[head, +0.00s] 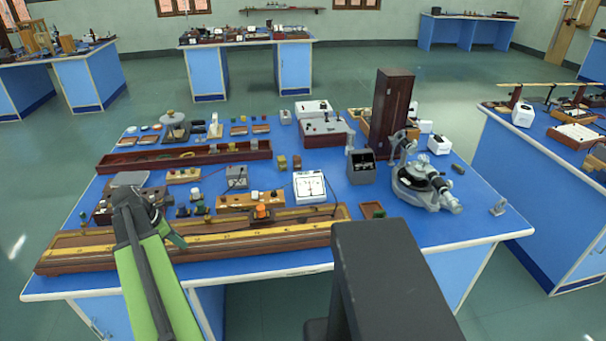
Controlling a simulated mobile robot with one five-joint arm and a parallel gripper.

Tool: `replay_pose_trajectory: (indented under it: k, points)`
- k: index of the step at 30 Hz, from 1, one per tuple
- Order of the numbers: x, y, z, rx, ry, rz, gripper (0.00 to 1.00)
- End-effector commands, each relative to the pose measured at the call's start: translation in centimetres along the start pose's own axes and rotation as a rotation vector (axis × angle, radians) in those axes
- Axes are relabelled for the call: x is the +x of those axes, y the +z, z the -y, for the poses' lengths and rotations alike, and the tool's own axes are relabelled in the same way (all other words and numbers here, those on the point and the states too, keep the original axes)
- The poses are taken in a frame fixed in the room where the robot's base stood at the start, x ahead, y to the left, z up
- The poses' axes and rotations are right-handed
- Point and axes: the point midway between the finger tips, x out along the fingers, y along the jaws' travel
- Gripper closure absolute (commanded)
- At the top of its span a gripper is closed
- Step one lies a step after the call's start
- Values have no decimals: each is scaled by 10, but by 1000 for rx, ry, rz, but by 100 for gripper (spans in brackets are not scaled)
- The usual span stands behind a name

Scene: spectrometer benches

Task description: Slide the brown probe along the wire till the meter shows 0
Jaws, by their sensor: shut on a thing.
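A long wooden wire board (300,232) with brass-coloured strips lies along the front of the blue bench. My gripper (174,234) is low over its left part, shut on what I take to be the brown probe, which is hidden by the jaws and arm. The meter (309,187), a white box with a pale dial, stands behind the board, right of its middle. Its needle is too small to read. An orange knob (262,212) on a dark base sits at the board's back edge, well to the right of my gripper.
Behind the board are a wooden terminal strip (236,201), a grey box (236,178) and a long brown tray (180,157). A spectrometer (425,187) and a tall dark wooden box (392,103) stand at the right.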

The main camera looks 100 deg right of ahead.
Motion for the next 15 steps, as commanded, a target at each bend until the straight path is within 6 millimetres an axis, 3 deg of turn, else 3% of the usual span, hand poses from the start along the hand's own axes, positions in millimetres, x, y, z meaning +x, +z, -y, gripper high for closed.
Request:
replay_pose_trajectory:
  k: [10,11,15]
  points:
    - [2,-3,2,0,-5,-9,100]
    - [2,-3,2,0,-5,-9,80]
    - [2,-3,2,0,-5,-9,62]
